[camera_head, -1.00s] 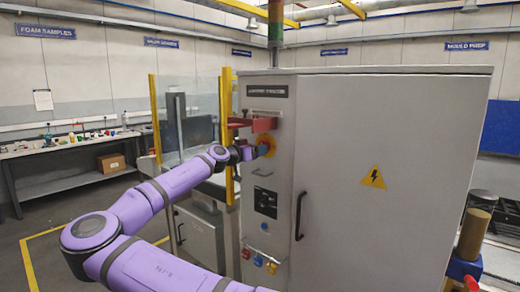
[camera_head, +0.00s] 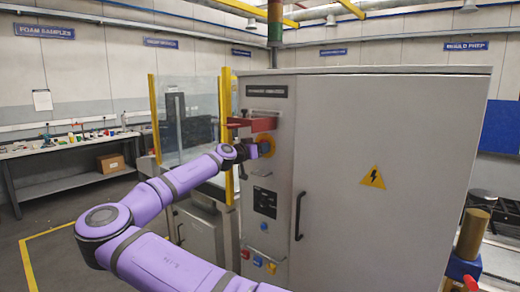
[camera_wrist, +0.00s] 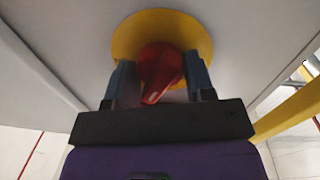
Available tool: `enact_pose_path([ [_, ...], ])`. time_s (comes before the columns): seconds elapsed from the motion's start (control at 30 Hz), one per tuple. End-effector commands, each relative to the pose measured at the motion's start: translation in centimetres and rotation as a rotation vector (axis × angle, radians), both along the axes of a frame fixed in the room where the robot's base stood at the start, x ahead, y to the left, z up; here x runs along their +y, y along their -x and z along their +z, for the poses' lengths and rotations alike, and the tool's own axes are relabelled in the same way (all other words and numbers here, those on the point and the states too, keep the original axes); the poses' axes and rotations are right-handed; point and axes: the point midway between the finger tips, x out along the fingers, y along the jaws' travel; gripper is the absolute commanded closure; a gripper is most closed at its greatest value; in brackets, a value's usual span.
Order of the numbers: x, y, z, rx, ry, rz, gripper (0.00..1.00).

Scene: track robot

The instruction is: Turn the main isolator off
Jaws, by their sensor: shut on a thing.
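The main isolator is a red rotary knob (camera_wrist: 160,72) on a round yellow plate (camera_wrist: 128,38). The plate also shows in the head view (camera_head: 271,146) on the narrow left panel of the grey cabinet. In the wrist view the knob sits at a slant between the two blue-grey fingers of my gripper (camera_wrist: 160,66). My gripper is shut on the knob; the exact contact with each finger is hard to make out. In the head view my gripper (camera_head: 256,150) is up against the plate and mostly hides the knob.
A red bracket (camera_head: 252,124) juts out just above my gripper. Below are a small dark handle (camera_head: 262,173), a dark display (camera_head: 265,202) and coloured buttons. The large grey cabinet door (camera_head: 390,150) fills the right. A yellow-framed clear guard (camera_head: 187,120) stands left.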

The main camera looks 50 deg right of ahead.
Motion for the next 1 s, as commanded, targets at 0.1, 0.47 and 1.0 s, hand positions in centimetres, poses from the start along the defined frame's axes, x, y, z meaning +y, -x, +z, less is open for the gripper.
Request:
enact_pose_path([
  [0.1, 0.01, 0.04, 0.00, 0.131, 0.011, 0.000, 0.74],
  [0.47, 0.02, 0.08, -0.04, 0.446, 0.035, 0.001, 0.74],
  [1.0, 0.01, 0.12, -0.03, 0.442, 0.035, 0.000, 0.25],
])
